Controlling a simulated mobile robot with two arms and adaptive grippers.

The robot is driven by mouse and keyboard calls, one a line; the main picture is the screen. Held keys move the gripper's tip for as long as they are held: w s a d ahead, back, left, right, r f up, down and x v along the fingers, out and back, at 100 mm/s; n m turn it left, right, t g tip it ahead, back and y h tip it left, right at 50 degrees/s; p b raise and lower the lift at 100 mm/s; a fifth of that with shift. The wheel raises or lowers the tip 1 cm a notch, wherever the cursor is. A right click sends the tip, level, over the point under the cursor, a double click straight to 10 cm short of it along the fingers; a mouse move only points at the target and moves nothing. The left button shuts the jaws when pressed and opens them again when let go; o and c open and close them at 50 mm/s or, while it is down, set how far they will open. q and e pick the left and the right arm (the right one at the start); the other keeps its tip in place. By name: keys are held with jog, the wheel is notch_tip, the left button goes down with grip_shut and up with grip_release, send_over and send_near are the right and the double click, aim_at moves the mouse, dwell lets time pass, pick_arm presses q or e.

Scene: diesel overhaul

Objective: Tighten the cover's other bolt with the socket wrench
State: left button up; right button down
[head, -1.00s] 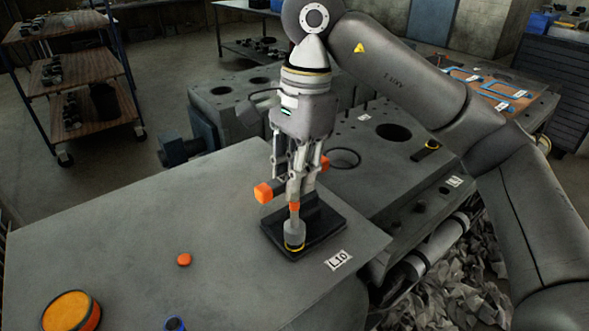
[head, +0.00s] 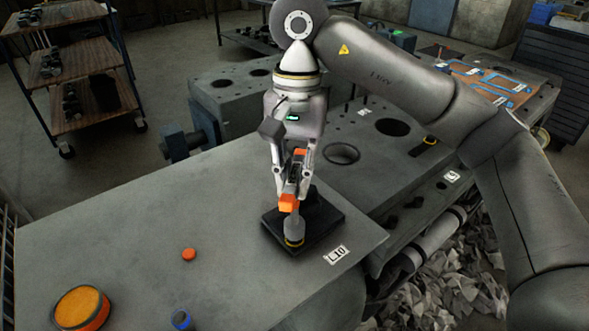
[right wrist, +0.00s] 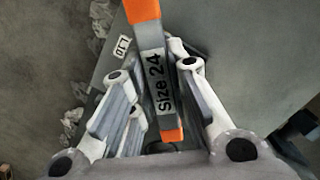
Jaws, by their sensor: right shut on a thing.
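My right gripper (head: 291,186) is shut on the socket wrench (head: 289,203), which has a grey body and orange ends. In the right wrist view the wrench (right wrist: 160,84) reads "Size 24" and lies between the fingers. Its grey socket (head: 294,228) points down, with a yellow ring at its lower end, at the black square stand (head: 323,228) on the table. I cannot tell whether the socket touches the stand. I cannot make out the cover or its bolt for certain. My left gripper is not in view.
A grey table (head: 140,235) carries an orange round tin (head: 80,307), a small orange disc (head: 189,254), a blue ring-like part (head: 181,319) and an "L10" label (head: 337,254). Behind it stands a grey engine block (head: 375,165) with holes. Shelves (head: 85,65) are at the back left.

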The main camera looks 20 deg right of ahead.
jog(key=shift+n+p, duration=0.5)
jog(key=shift+n, duration=1.4)
jog(key=shift+f, duration=0.1)
